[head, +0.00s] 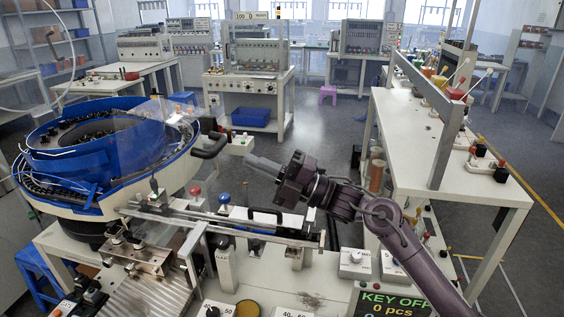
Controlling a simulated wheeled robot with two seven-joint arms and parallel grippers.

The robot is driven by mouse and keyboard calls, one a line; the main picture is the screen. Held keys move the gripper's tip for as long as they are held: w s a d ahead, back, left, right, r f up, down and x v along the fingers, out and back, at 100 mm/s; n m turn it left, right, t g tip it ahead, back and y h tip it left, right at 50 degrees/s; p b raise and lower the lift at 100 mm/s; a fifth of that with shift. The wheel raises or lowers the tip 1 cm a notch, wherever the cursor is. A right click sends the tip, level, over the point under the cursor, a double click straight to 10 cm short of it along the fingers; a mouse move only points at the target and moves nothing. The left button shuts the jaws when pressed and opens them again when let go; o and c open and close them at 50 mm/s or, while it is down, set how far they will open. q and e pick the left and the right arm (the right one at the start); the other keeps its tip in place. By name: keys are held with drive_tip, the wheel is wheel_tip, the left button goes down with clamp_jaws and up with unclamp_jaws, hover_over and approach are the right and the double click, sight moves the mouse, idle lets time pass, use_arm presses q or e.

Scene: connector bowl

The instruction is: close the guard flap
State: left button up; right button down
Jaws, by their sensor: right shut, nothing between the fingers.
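The guard flap appears to be the clear panel (176,112) at the right side of the blue-and-white feeder bowl (97,152). It looks tilted up, but its edges are hard to make out. A black handle (211,147) sticks out to the right of the bowl, beside the panel. My right gripper (252,162) comes in from the right, with its fingers shut and empty. It points left toward the handle, with a visible gap between them. My left gripper is not in view.
A linear rail with metal bars (225,222) runs right from the bowl, below my right gripper. A white bench (405,130) with a grey upright frame stands at the right.

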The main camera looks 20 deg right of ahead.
sight(222, 147)
drive_tip(key=p+x, duration=0.2)
drive_tip(key=x, duration=0.2)
drive_tip(key=shift+r, duration=0.2)
drive_tip(key=shift+w+a, duration=0.15)
drive_tip(key=shift+a, duration=0.15)
drive_tip(key=shift+f, duration=0.1)
